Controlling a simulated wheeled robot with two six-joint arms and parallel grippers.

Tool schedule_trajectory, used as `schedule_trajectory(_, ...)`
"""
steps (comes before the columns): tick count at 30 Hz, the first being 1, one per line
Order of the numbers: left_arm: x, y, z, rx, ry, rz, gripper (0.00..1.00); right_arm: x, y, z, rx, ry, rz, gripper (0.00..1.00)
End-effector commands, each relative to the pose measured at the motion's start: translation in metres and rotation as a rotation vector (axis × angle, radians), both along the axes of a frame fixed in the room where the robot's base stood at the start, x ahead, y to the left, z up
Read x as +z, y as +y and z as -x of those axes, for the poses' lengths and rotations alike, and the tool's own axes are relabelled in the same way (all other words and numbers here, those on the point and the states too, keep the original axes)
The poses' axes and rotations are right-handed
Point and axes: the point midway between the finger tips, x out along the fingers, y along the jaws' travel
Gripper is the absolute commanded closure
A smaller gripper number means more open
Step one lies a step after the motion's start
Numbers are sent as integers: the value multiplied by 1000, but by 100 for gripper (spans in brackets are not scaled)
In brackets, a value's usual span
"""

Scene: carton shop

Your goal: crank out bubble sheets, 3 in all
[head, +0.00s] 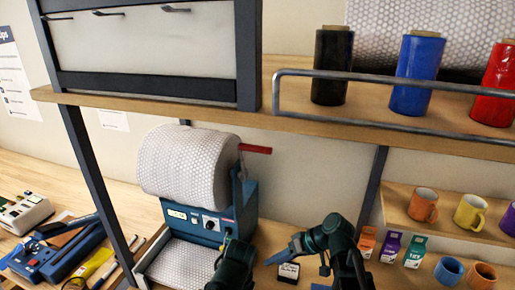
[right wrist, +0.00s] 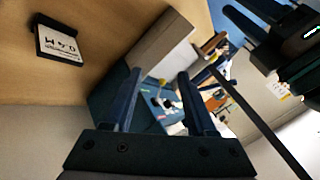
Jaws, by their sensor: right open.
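The bubble-wrap dispenser (head: 209,223) is a blue machine with a big white roll (head: 187,165) on top. Its crank has a red handle (head: 255,149) at the right end of the roll. Bubble wrap (head: 180,264) lies on the tray in front. My right gripper (head: 272,259) is low, right of the machine, below and apart from the red handle. In the right wrist view its fingers (right wrist: 160,90) are spread and empty. My left arm (head: 235,262) is in front of the machine. The left gripper's fingers (right wrist: 256,22) appear apart in the right wrist view.
A small black-and-white box (head: 289,272) stands on the table, also in the right wrist view (right wrist: 60,44). A shelf (head: 300,117) with a rail and coloured rolls is above. Mugs (head: 424,204) and small cartons (head: 390,246) are right. Tools (head: 60,250) lie left.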

Motion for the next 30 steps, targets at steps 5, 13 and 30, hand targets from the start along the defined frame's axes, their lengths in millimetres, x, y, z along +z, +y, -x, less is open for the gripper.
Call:
schedule_trajectory(5,1,0,0,0,0,0,43,64,11,-42,81,-251,-308,43)
schedule_trajectory(13,1,0,0,0,0,0,43,181,-14,-88,93,-750,-706,43)
schedule_trajectory(30,4,0,0,1,0,0,43,249,-51,-104,19,-1068,-877,43)
